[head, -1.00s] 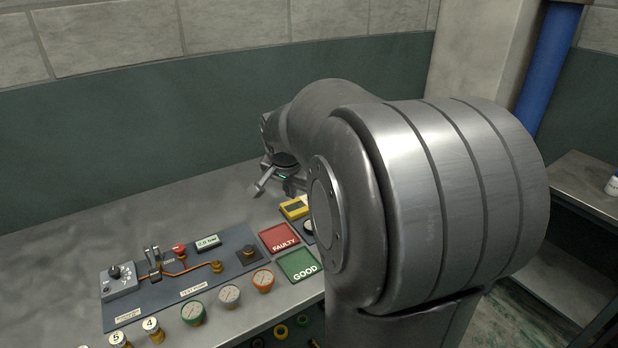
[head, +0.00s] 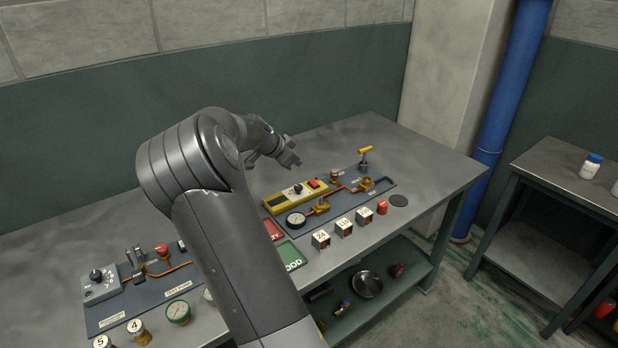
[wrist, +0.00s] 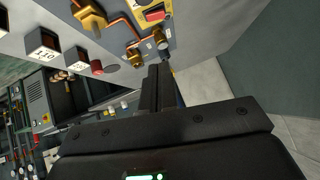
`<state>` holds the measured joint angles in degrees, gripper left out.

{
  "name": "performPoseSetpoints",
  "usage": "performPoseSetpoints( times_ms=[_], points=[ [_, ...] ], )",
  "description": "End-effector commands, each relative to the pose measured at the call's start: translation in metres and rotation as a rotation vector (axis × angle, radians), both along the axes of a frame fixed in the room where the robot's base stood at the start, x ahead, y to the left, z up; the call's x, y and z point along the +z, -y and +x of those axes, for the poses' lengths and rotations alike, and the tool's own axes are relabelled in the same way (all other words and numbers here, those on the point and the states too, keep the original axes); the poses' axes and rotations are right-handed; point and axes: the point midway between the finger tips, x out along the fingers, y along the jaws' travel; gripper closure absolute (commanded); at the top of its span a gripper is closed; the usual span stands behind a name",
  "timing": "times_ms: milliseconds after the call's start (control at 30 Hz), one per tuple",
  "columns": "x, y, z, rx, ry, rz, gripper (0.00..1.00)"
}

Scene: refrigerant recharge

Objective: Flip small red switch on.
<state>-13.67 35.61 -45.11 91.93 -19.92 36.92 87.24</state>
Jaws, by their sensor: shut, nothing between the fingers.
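In the wrist view the red switch (wrist: 155,15) shows at the top edge. My gripper (head: 292,161) is above the bench, behind and to the left of the switch in the head view, and apart from it. In the wrist view my gripper's fingers (wrist: 158,85) are together with nothing held.
A gauge (head: 296,219), brass valves (head: 320,206) and an upright yellow-handled valve (head: 364,152) stand around the box. Numbered blocks (head: 343,227) and a red cylinder (head: 382,207) line the bench front. The bench (head: 440,165) is clear at far right.

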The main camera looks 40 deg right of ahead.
Motion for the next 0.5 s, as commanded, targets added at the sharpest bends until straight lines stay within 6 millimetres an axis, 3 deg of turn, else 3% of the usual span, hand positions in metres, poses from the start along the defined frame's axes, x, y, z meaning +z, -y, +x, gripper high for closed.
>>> performPoseSetpoints(
  times_ms=[500],
  points=[
    [-0.0021, 0.0062, 0.0086, -0.022, 0.016, -0.033, 1.0]
  ],
)
